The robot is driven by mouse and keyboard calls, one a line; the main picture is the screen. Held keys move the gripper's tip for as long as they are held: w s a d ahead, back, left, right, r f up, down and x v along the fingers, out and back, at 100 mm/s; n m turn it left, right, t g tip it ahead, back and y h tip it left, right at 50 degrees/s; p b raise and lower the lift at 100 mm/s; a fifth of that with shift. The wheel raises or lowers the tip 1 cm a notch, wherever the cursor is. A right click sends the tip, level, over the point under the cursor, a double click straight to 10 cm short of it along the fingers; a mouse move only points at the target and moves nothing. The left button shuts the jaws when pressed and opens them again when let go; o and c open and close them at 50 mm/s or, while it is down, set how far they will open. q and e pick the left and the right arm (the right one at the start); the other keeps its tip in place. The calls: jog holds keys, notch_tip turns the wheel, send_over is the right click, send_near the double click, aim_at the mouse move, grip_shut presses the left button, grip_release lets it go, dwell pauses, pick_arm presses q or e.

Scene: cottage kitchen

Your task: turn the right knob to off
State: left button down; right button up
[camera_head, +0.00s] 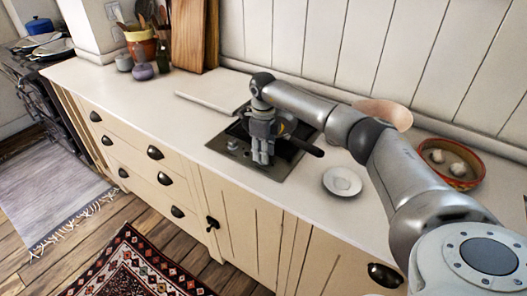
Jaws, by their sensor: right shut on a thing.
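My right gripper (262,158) reaches down to the front part of the dark built-in hob (214,145). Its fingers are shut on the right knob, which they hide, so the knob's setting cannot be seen. Another small knob (233,145) shows on the hob's front strip, left of the gripper. My left gripper is not in view.
A pan's dark handle (308,148) sticks out to the right behind the gripper. A small white dish (342,181) and a patterned bowl (460,165) stand on the counter to the right. Utensils in a pot (143,48) stand at the back left. The left counter is mostly clear.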

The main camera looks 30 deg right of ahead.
jog(key=shift+m, duration=0.9)
jog(key=o, duration=1)
notch_tip(320, 180, up, 12)
jog(key=shift+r, duration=0.1)
